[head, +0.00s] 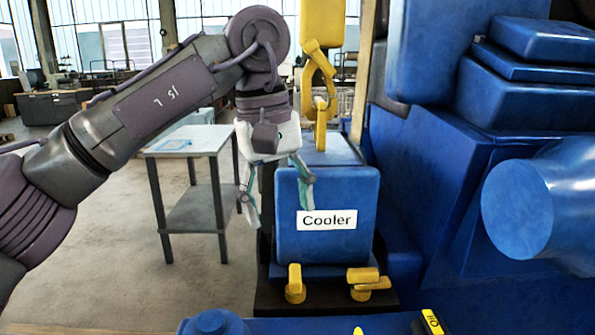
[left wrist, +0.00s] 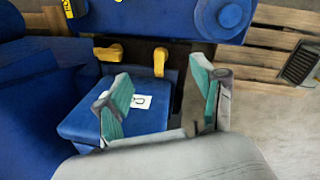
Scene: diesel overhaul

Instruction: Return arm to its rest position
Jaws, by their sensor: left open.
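My left arm reaches in from the left in the head view. Its gripper (head: 281,203) points down, open, with nothing between its green-padded fingers. It hangs in front of the left part of the blue cooler block (head: 350,235), which bears a white "Cooler" label. In the left wrist view the two fingers (left wrist: 165,100) stand apart, with the cooler (left wrist: 80,125) behind the left finger. I cannot tell whether a finger touches the cooler. My right gripper is not in view.
A yellow hook (head: 320,80) hangs above the cooler. Yellow handles (head: 295,284) (head: 368,284) sit at its base. A large blue engine (head: 440,170) fills the right. A grey side table (head: 190,145) stands behind at left, with open floor around it. A wooden pallet (left wrist: 265,50) shows in the wrist view.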

